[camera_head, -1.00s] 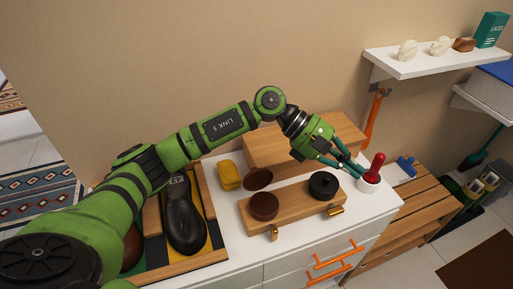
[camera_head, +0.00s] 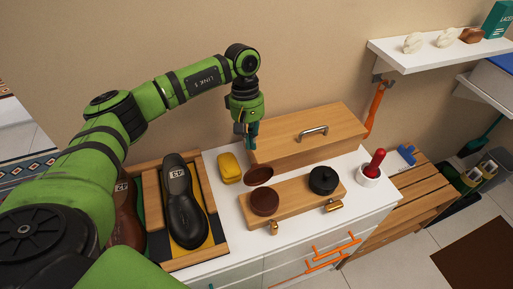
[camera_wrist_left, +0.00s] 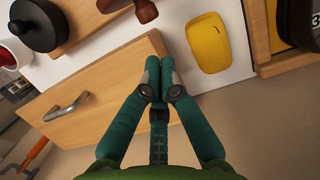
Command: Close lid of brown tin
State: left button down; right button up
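The brown tin (camera_head: 264,203) sits open at the left end of a wooden block, its base flat. Its brown lid (camera_head: 259,175) stands tilted up at the back of the tin. Part of the brown tin or its lid (camera_wrist_left: 142,10) is cut off at the top of the left wrist view. My left gripper (camera_head: 250,142) points down behind and above the lid, apart from it, by the wooden box's left end. In the left wrist view its fingertips (camera_wrist_left: 159,82) are together with nothing between them. My right gripper is out of view.
A closed black tin (camera_head: 323,181) sits at the block's right end. A yellow sponge-like object (camera_head: 229,168) lies left of the lid. The wooden box (camera_head: 310,138) with a handle stands behind. A white cup (camera_head: 369,176) holds a red-handled tool. Shoes (camera_head: 183,205) sit left.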

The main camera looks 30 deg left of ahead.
aim_at(257, 171)
pick_arm(q)
jog(key=s+d+p, duration=0.1)
jog(key=s+d+f+p, duration=0.1)
jog(key=s+d+p, duration=0.1)
jog(key=shift+d, duration=0.2)
jog(key=shift+f, duration=0.1)
jog(key=shift+w, duration=0.1)
